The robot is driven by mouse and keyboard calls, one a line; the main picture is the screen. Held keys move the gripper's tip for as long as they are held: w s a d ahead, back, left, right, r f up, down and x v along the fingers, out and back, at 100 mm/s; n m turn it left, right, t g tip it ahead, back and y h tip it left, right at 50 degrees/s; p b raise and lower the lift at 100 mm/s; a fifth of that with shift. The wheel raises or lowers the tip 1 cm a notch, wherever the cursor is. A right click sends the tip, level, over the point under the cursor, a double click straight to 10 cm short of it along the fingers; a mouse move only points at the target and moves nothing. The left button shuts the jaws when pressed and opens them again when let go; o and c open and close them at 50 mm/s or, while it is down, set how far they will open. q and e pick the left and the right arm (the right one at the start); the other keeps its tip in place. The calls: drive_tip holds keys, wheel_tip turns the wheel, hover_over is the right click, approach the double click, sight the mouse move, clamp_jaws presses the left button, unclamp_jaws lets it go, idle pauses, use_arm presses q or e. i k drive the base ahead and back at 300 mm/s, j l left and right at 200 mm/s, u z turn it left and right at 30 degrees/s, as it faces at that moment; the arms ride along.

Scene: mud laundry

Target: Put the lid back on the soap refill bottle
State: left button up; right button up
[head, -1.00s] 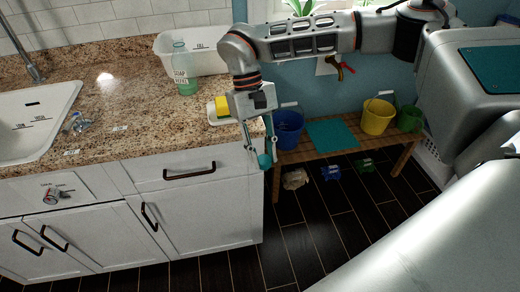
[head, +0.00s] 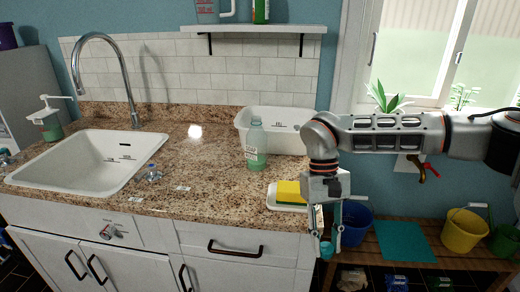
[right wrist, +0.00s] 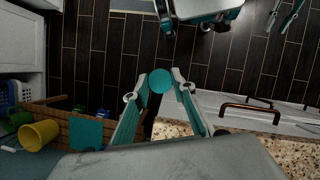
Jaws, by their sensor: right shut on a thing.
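The soap refill bottle (head: 256,150) is a translucent green bottle. It stands upright on the granite counter in the head view, in front of a white tub, and no lid shows on its neck. My right gripper (head: 329,243) points down just past the counter's right end, to the right of the bottle and lower than it. It is shut on a round teal lid (head: 326,251). In the right wrist view the lid (right wrist: 160,81) sits between the tips of the right gripper (right wrist: 161,84), above the dark floor. My left gripper is not in the head view.
A yellow sponge on a white dish (head: 272,199) sits at the counter's right end, between bottle and gripper. The white tub (head: 270,141) stands behind the bottle. The sink (head: 80,165) is left. A wooden bench (head: 440,258) with buckets stands right. A shelf (head: 255,29) hangs above.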

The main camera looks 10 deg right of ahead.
sight(256, 147)
drive_tip(key=l+u, duration=0.2)
drive_tip(key=l, duration=0.65)
drive_tip(key=i+l+u, duration=0.1)
drive_tip(key=l, duration=0.25)
drive_tip(key=i+l+u, duration=0.15)
drive_tip(key=l, duration=0.2)
drive_tip(key=i+l+u, duration=0.1)
drive_tip(key=l, duration=0.3)
